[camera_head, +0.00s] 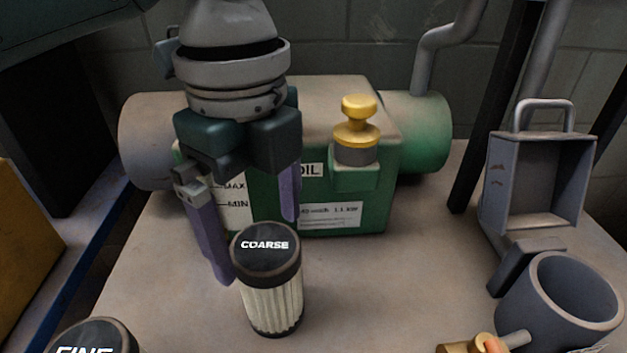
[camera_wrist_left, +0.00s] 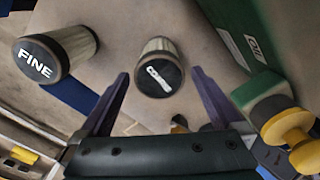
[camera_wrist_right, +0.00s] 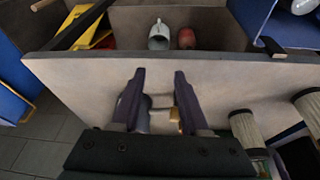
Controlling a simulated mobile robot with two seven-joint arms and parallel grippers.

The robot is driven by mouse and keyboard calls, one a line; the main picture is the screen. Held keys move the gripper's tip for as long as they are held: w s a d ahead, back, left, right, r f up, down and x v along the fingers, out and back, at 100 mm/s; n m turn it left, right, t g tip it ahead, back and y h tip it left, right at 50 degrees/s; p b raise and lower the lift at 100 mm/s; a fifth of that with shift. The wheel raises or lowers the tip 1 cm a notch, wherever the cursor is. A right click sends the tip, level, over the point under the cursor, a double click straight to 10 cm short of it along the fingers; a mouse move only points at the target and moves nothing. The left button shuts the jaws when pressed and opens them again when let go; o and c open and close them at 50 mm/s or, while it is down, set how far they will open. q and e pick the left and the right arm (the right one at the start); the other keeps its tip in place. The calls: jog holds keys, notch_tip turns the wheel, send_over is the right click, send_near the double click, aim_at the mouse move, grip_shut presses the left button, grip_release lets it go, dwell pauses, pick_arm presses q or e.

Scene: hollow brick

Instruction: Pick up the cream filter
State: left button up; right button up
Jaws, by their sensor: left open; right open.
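Two filters with cream pleated sides and dark caps stand on the bench. The one marked COARSE (camera_head: 272,300) is in the middle, in front of the green oil tank; it also shows in the left wrist view (camera_wrist_left: 160,75). The one marked FINE (camera_head: 95,340) is cut off at the bottom left; the left wrist view shows it more fully (camera_wrist_left: 55,53). My left gripper (camera_head: 257,250) is open, its fingers on either side of the COARSE filter's cap in its wrist view. I cannot tell whether they touch it. My right gripper (camera_wrist_right: 159,71) is open and empty.
The green oil tank (camera_head: 375,190) with a yellow-knobbed cap (camera_head: 358,120) stands close behind the COARSE filter. A grey open-topped cup (camera_head: 555,310), a brass piece (camera_head: 465,347) and a grey metal box frame (camera_head: 540,185) are at the right. The bench between is clear.

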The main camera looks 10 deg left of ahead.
pick_arm(q)
jog(key=shift+s+f, duration=0.15)
jog(key=shift+f, duration=0.45)
jog(key=shift+s+f, duration=0.15)
jog(key=shift+f, duration=0.4)
jog(key=f, duration=0.1)
jog(key=f+b, duration=0.1)
jog(key=f, duration=0.3)
jog(key=shift+d+f, duration=0.2)
jog(key=shift+d, duration=0.1)
jog(key=shift+w, duration=0.1)
jog(key=c, duration=1.4)
